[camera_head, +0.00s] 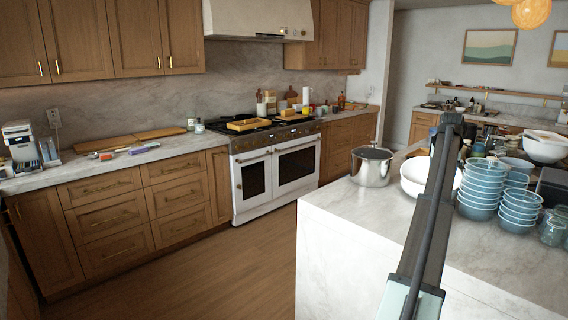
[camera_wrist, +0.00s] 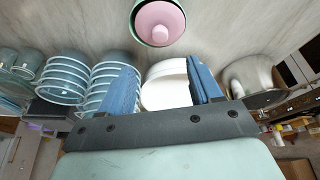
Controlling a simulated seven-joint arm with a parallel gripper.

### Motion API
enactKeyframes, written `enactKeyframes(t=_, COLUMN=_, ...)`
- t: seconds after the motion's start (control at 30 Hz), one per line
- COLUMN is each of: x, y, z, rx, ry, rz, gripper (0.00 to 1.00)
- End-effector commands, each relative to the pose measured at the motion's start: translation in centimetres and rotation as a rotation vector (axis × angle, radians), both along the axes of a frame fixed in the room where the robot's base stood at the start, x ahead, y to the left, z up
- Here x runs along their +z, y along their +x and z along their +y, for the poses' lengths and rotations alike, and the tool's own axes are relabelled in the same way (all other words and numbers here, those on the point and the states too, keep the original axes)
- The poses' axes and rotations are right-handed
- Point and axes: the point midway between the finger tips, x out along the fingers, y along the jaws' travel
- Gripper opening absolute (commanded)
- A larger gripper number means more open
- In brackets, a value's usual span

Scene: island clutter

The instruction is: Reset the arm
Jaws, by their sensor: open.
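My gripper (camera_wrist: 160,70) shows in the wrist view with its two blue fingers wide apart and nothing held between them. Behind the gap between the fingers is a white bowl (camera_wrist: 165,92) on the island counter. The bowl also shows in the head view (camera_head: 412,180), partly hidden by my arm. In the head view my arm rises over the island, and I cannot make out the fingers there.
Stacks of blue bowls (camera_head: 483,185) stand right of my arm on the marble island (camera_head: 345,222). A steel pot (camera_head: 372,167) stands to its left. A pink and green round item (camera_wrist: 160,24) lies near the wrist view's top. The island's front left is clear.

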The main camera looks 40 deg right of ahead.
Motion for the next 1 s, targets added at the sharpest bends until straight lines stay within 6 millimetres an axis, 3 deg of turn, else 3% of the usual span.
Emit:
enactKeyframes(t=0.17, x=-0.7, y=1.1, z=0.6, rx=0.012, ry=0.003, rz=0.001, gripper=0.64)
enactKeyframes(t=0.27, x=-2.6, y=3.6, z=1.9, rx=0.04, ry=0.012, rz=0.002, gripper=0.64)
enactKeyframes(t=0.37, x=-5.4, y=7.6, z=4.2, rx=0.087, ry=0.026, rz=0.006, gripper=0.64)
enactKeyframes(t=0.67, x=-15.0, y=20.1, z=14.0, rx=0.248, ry=0.074, rz=0.025, gripper=0.64)
enactKeyframes(t=0.8, x=-19.2, y=25.2, z=19.6, rx=0.326, ry=0.095, rz=0.036, gripper=0.64)
enactKeyframes(t=1.0, x=-25.2, y=31.2, z=28.5, rx=0.44, ry=0.124, rz=0.058, gripper=0.64)
